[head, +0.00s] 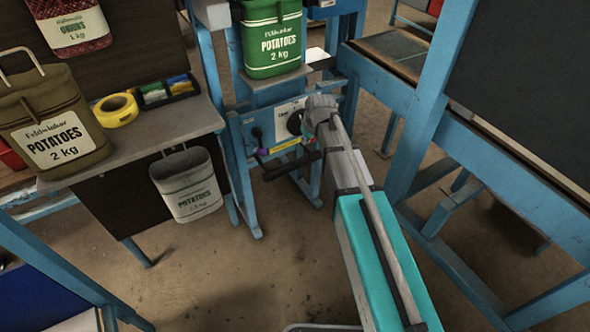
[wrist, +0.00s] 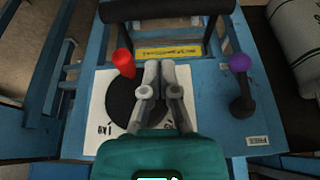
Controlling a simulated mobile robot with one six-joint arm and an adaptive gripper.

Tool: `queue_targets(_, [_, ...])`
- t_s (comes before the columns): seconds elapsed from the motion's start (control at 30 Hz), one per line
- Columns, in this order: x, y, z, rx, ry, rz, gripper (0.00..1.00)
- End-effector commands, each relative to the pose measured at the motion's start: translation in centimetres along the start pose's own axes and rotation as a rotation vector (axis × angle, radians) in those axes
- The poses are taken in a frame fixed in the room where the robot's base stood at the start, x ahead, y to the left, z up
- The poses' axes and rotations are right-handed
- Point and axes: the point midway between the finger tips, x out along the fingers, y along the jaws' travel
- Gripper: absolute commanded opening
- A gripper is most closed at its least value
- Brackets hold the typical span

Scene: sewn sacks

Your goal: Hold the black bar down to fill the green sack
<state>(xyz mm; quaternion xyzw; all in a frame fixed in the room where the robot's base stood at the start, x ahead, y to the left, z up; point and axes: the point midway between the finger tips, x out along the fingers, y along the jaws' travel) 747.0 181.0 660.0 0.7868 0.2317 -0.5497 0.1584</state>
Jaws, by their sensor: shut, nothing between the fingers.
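The green potato sack (head: 271,45) hangs upright on the blue machine frame at the top of the head view. The black bar (head: 285,169) sticks out low on the front of that machine. In the wrist view the bar (wrist: 165,9) runs across the top edge. My gripper (wrist: 159,68) is shut and empty, its fingers together in front of a black round dial with a red knob (wrist: 123,62). The bar lies beyond the fingertips, with a gap visible in the picture. In the head view my arm hides the fingers.
A lever with a purple knob (wrist: 239,62) stands right of my gripper in the wrist view. A grey bench (head: 150,135) at left holds a brown sack (head: 50,125), yellow tape (head: 116,108) and a black tray. A pale sack (head: 187,187) hangs at its front.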

Motion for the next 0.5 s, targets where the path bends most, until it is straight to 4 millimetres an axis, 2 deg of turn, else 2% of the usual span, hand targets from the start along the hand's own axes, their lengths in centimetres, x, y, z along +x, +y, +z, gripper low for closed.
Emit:
queue_targets(0.03, [1.18, -0.16, -0.16, -0.008, 0.005, -0.002, 0.0])
queue_targets(0.13, [1.81, -0.39, -0.49, -0.02, 0.012, -0.004, 0.0])
queue_targets(0.5, [1.94, -0.48, -0.71, -0.027, 0.018, -0.004, 0.0])
